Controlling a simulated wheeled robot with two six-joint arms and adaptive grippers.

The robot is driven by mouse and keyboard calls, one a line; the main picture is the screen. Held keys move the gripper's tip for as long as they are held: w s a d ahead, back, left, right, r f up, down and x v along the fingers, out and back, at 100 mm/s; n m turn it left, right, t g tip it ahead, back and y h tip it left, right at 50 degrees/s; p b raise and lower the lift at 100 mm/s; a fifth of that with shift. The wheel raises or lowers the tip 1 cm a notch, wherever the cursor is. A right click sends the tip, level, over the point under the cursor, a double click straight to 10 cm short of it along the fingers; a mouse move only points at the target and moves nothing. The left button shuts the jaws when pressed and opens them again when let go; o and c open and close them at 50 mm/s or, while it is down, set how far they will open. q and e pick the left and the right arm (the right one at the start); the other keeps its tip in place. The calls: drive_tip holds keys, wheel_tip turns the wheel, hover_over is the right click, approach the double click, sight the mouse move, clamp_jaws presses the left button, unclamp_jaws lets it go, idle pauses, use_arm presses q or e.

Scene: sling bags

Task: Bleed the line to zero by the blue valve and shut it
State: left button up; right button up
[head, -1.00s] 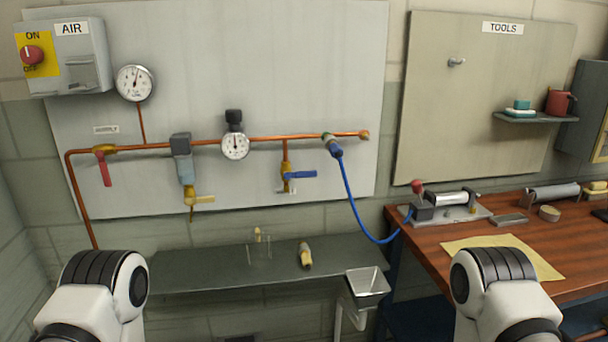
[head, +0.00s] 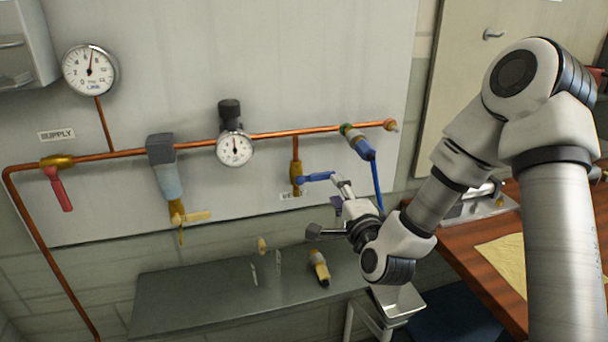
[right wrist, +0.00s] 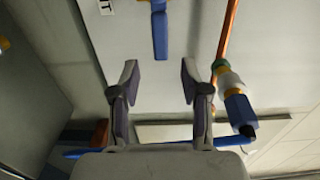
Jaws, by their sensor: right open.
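The blue valve (head: 318,177) sits on a short copper drop below the pipe. Its blue handle points sideways to the right, across the drop. My right gripper (head: 328,207) is open and empty, below and to the right of the handle's free end. In the right wrist view the blue handle (right wrist: 160,36) lies ahead of the open fingers (right wrist: 158,82), centred between them and apart from both. The line gauge (head: 90,70) has its needle near upright, off zero. The regulator gauge (head: 235,150) also has its needle near upright. My left gripper is not in view.
The red supply handle (head: 60,190) hangs down at left. A yellow-handled drain (head: 190,217) is under the filter. A blue hose coupling (head: 358,142) is right of the valve, near my right arm. A shelf (head: 190,300) with small items lies below.

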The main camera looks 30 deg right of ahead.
sight(326, 177)
drive_tip(key=x, duration=0.2)
drive_tip(key=p+x, duration=0.1)
drive_tip(key=x, duration=0.4)
drive_tip(key=shift+a+p, duration=0.25)
drive_tip(key=shift+p, duration=0.15)
drive_tip(key=shift+w+d, duration=0.15)
drive_tip(key=shift+w, duration=0.05)
drive_tip(key=shift+r, duration=0.1)
drive_tip(key=shift+w, duration=0.1)
clamp_jaws()
